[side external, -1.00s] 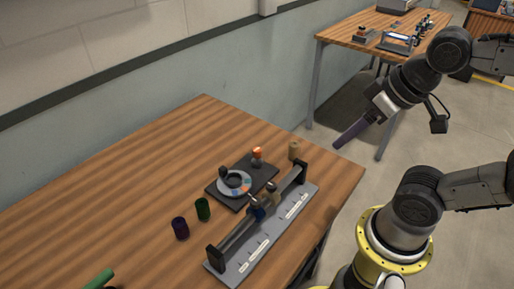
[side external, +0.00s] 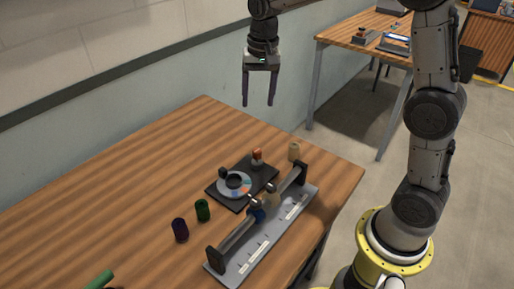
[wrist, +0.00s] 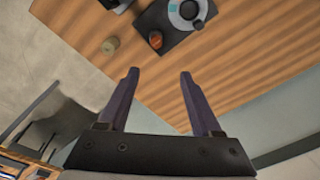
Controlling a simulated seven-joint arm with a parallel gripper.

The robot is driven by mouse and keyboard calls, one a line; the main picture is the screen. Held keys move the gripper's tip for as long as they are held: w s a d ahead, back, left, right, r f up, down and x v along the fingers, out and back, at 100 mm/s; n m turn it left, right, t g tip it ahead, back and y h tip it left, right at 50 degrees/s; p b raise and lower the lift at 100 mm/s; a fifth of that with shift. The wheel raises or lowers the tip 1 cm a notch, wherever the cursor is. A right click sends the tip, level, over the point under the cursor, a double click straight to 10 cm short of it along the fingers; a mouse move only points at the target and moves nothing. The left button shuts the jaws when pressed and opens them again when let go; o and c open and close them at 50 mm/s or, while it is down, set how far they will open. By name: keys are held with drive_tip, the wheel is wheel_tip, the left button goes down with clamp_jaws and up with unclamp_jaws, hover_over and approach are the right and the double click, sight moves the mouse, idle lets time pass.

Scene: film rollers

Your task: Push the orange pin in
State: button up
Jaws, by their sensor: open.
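The orange pin (side external: 257,155) stands upright at the back corner of a dark square plate (side external: 213,193) on the wooden table. My gripper (side external: 259,104) is open and empty, fingers pointing down, well above the table's back edge and apart from the pin. The wrist view shows both fingers (wrist: 159,72) spread.
A grey rail fixture (side external: 236,268) with dark end posts stands in front of the plate. A tan cylinder (side external: 294,151) stands right of the pin. The table's back left is clear; a wall (side external: 150,110) runs behind.

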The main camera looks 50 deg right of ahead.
drive_tip(key=g, duration=0.1)
approach(257, 150)
wheel_tip(257, 150, down, 9)
drive_tip(key=shift+f, duration=0.1)
idle(0.4)
clamp_jaws()
idle(1.3)
